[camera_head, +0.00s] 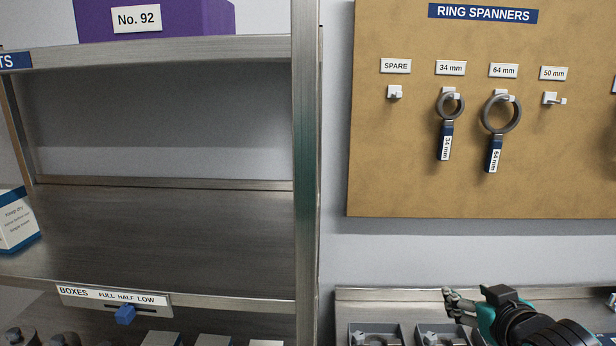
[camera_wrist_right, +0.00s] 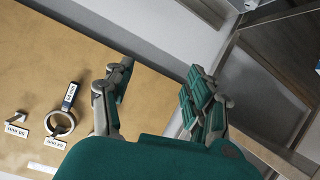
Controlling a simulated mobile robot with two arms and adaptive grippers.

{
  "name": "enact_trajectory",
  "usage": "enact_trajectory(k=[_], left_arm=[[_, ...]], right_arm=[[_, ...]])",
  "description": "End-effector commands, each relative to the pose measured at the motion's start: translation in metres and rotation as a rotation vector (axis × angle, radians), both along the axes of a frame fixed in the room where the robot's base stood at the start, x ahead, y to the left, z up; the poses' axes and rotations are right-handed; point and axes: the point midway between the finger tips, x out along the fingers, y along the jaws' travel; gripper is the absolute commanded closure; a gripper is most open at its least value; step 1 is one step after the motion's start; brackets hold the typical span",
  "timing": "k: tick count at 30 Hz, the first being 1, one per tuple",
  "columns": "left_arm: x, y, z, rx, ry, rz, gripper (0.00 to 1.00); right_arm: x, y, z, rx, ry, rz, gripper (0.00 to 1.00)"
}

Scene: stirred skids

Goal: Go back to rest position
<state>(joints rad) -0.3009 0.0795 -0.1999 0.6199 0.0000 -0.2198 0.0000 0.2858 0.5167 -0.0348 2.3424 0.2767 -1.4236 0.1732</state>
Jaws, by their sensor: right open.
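My right gripper (camera_head: 460,308) is at the lower right of the head view, below the brown spanner board and in front of the bench with grey bins. In the right wrist view its two fingers (camera_wrist_right: 158,85) stand apart with nothing between them. On the board (camera_head: 400,150) a smaller ring spanner (camera_head: 445,125) hangs under the 34 mm label and a larger one (camera_head: 498,130) under the 64 mm label. A ring spanner (camera_wrist_right: 62,122) also shows in the wrist view, left of the fingers and apart from them. My left gripper is not in view.
A metal shelf rack (camera_head: 306,150) stands at left, with a purple box (camera_head: 190,18) on top and a white-and-blue box (camera_head: 14,220) on a lower shelf. The shelf edge carries a blue slider (camera_head: 125,314). Grey bins (camera_head: 375,336) stand below the board. SPARE and 50 mm hooks are empty.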

Motion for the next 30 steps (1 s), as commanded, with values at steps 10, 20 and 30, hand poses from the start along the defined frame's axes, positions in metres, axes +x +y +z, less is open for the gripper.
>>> enact_trajectory(k=[10,20,30], left_arm=[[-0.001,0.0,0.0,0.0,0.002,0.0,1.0],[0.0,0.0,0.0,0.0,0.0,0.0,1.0],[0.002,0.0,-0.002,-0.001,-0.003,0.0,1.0]], right_arm=[[-0.133,0.051,-0.202,0.035,0.486,0.016,0.44],[-0.24,0.075,-0.27,0.059,0.756,0.006,0.44],[-0.263,0.083,-0.342,0.062,0.865,0.001,0.44]])
